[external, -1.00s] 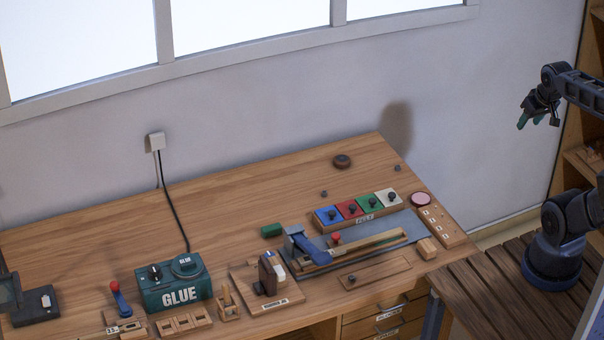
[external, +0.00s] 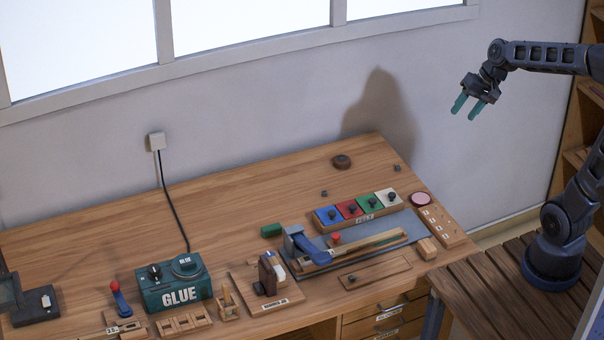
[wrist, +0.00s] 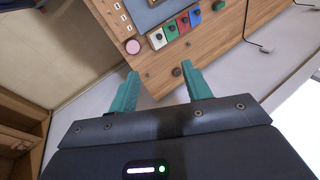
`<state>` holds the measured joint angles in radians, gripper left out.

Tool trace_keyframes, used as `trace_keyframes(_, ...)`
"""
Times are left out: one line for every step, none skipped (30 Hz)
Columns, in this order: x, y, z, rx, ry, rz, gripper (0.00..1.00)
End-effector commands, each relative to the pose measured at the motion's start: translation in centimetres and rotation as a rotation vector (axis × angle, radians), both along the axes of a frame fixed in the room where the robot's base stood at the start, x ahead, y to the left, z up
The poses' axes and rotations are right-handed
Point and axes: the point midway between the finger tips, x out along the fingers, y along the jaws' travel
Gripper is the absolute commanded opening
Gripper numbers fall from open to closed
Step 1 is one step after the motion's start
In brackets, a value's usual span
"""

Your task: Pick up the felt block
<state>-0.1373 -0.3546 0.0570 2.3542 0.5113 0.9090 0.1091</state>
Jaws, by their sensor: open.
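A tray labelled FELT (external: 365,218) stands on the bench with blue, red, green and white squares, each with a dark knob. A plain dark green block (external: 271,231) lies left of it, and I cannot tell for sure that it is the felt block. In the wrist view the tray's colored squares (wrist: 177,28) are near the top, with a small green piece (wrist: 219,5) beyond the blue one. My gripper (external: 464,114) is open and empty, high above the bench's right end. Its two teal fingers (wrist: 160,74) are spread in the wrist view.
A blue-handled lever tool (external: 308,247) on a grey mat sits in front of the tray. A teal GLUE box (external: 174,285) stands to the left. A round pink pad (external: 420,199) and wooden block (external: 427,248) are at right. The back of the bench is mostly clear.

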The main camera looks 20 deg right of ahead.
Motion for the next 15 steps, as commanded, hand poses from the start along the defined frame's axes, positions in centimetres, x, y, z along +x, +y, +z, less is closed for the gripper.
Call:
trace_keyframes(1.0,1.4,-0.4,0.032,0.028,-0.007,0.49)
trace_keyframes(1.5,2.2,-0.5,0.053,0.044,-0.015,0.49)
trace_keyframes(2.3,3.4,-0.7,0.08,0.064,-0.025,0.49)
trace_keyframes(2.8,4.2,-0.8,0.101,0.081,-0.033,0.49)
trace_keyframes(3.3,5.1,-1.0,0.121,0.098,-0.041,0.49)
trace_keyframes(4.0,6.2,-1.2,0.148,0.119,-0.052,0.49)
trace_keyframes(4.5,7.1,-1.4,0.167,0.137,-0.061,0.49)
trace_keyframes(5.0,8.0,-1.6,0.185,0.155,-0.069,0.49)
trace_keyframes(5.7,9.2,-1.9,0.211,0.177,-0.082,0.49)
trace_keyframes(6.2,10.0,-2.1,0.23,0.195,-0.091,0.49)
trace_keyframes(6.7,10.9,-2.4,0.248,0.213,-0.101,0.49)
trace_keyframes(7.3,12.1,-2.7,0.273,0.237,-0.115,0.49)
trace_keyframes(7.8,13.0,-3.0,0.29,0.256,-0.126,0.49)
trace_keyframes(8.2,13.9,-3.3,0.308,0.275,-0.138,0.49)
trace_keyframes(8.8,15.1,-3.7,0.331,0.3,-0.153,0.49)
